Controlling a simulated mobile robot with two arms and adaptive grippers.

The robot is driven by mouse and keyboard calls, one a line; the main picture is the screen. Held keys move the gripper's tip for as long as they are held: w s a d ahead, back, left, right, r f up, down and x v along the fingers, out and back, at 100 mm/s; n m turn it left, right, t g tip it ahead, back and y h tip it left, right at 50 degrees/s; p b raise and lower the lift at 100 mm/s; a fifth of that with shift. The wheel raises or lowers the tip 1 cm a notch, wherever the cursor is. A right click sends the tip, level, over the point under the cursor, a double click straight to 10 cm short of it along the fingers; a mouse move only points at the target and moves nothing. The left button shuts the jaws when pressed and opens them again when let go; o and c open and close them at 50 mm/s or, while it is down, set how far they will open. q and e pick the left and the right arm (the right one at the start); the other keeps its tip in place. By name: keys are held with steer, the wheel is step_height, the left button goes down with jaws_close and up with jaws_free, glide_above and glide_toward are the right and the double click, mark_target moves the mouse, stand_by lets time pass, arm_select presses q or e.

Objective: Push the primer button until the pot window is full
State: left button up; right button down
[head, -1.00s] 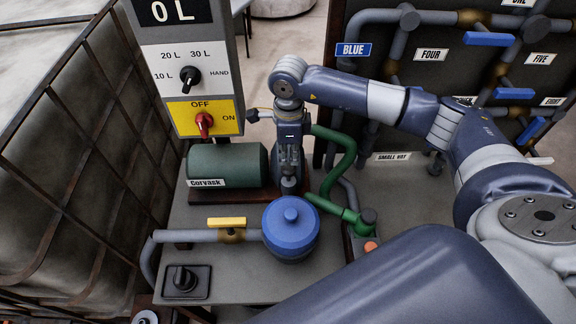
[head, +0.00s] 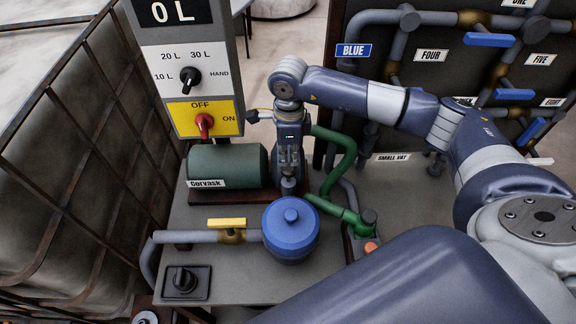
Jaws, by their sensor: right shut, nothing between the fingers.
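My right gripper (head: 289,160) is shut and empty, pointing down behind the blue-lidded pot (head: 290,228). Its fingertips are at or just above a small grey knob-like part (head: 288,184); I cannot tell whether they touch it, or whether it is the primer button. The pot stands upright on the grey bench, and no window shows on the side facing me. A small orange button (head: 371,247) sits at the right end of the green pipe, apart from the gripper. My left gripper is out of view.
The green Corvask motor (head: 227,165) lies left of the gripper. A yellow valve handle (head: 227,222) is left of the pot. A control box (head: 190,70) reading 0 L, with a red switch, stands behind. The green hose (head: 343,165) runs close on the right.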

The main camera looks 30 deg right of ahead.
mark_target(289, 167)
steer(key=shift+f, duration=0.15)
steer(key=shift+f+b, duration=2.1)
steer(key=shift+f, duration=0.1)
steer(key=shift+r, duration=0.25)
steer(key=shift+r+p, duration=1)
steer(key=shift+r, duration=0.7)
steer(key=shift+f, duration=0.15)
